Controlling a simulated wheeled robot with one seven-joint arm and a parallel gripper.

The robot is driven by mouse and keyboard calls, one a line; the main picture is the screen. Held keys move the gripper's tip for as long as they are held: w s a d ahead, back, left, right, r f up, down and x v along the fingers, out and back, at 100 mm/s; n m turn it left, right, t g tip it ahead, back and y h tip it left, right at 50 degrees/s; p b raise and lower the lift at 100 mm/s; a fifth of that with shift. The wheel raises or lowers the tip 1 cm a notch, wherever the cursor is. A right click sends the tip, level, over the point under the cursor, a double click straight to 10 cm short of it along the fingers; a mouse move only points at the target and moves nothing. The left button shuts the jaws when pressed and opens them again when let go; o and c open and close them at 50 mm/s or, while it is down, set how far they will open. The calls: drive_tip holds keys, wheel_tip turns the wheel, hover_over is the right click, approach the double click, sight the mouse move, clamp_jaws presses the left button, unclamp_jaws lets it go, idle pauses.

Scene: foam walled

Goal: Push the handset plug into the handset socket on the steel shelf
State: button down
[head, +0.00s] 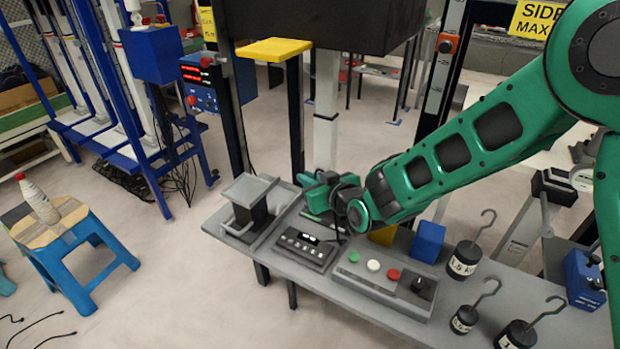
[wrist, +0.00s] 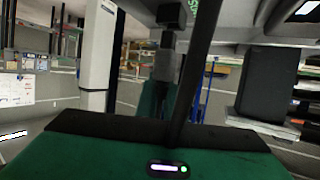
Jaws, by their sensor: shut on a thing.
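My gripper (head: 318,194) is green and black and hangs low over the back edge of the steel shelf (head: 465,310), beside a pale upright post. It is shut on the handset plug, which is mostly hidden by the gripper in the head view. In the wrist view a dark block, seemingly the plug (wrist: 170,14), shows beyond the fingers, and a black cable (wrist: 197,70) crosses in front. A grey box with a small display and buttons (head: 306,249) lies on the shelf just in front of the gripper. I cannot make out the handset socket or whether the plug touches it.
A grey stand (head: 248,190) is at the shelf's left end. A panel with green, white and red buttons (head: 375,283) lies right of the display box. A blue block (head: 428,242) and several hooked black weights (head: 464,260) stand farther right. A dark machine body hangs above.

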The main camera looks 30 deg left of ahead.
drive_tip(key=shift+f, duration=1)
drive_tip(key=c, duration=1.8)
unclamp_jaws()
drive_tip(key=v, duration=1)
drive_tip(key=shift+d, duration=0.4)
drive_tip(key=shift+s+r, duration=0.1)
drive_tip(key=shift+s, duration=0.05)
